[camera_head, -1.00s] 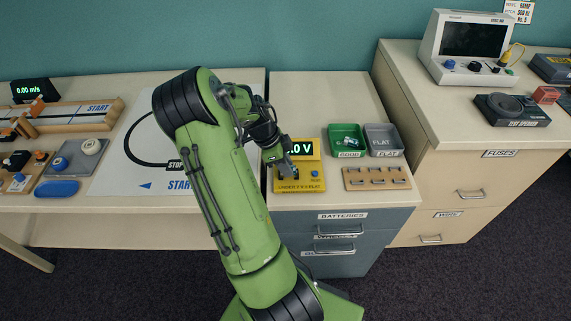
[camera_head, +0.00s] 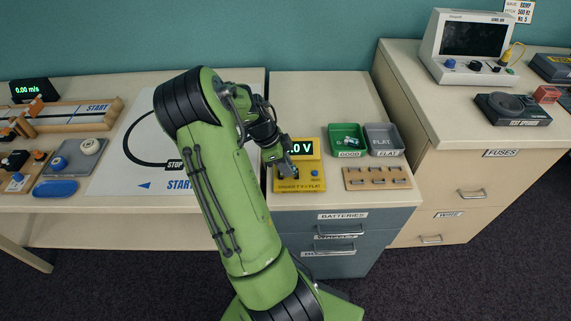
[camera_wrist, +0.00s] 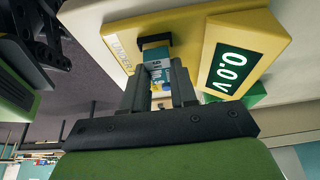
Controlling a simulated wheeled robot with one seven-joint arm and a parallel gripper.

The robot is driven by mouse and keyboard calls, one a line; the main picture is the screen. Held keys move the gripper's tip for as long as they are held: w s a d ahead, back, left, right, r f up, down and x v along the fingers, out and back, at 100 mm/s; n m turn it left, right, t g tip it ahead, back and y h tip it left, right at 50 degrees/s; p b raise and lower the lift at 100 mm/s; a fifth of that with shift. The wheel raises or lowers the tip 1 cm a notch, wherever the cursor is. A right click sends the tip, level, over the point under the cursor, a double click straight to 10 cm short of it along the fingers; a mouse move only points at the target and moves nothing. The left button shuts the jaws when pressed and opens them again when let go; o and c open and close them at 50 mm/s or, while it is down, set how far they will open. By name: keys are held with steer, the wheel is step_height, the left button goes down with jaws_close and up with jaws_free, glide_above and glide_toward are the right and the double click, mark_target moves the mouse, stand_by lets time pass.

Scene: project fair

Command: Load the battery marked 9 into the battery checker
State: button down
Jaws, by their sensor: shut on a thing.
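The yellow battery checker (camera_head: 314,183) stands on the counter above the batteries drawer, and its display ends in ".0 V" in the head view. In the wrist view the checker (camera_wrist: 263,28) reads 0.0 V. My gripper (camera_wrist: 160,98) is shut on a battery (camera_wrist: 157,66) with blue and white bands, and a mark that looks like 9 shows on it. The battery's far end is at the dark holder on the checker; I cannot tell if it is fully seated. In the head view my gripper (camera_head: 284,166) is over the checker's left part and hides the battery.
A green GOOD tray (camera_head: 346,132) holds at least one battery. Counter behind the checker is clear.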

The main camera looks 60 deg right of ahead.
steer(key=shift+f+b, duration=0.65)
steer(key=shift+b, duration=0.45)
stand_by(1.4)
stand_by(0.3)
steer(key=shift+c, duration=2.1)
jaws_free()
steer(key=shift+r+p, duration=2.1)
steer(key=shift+r, duration=1)
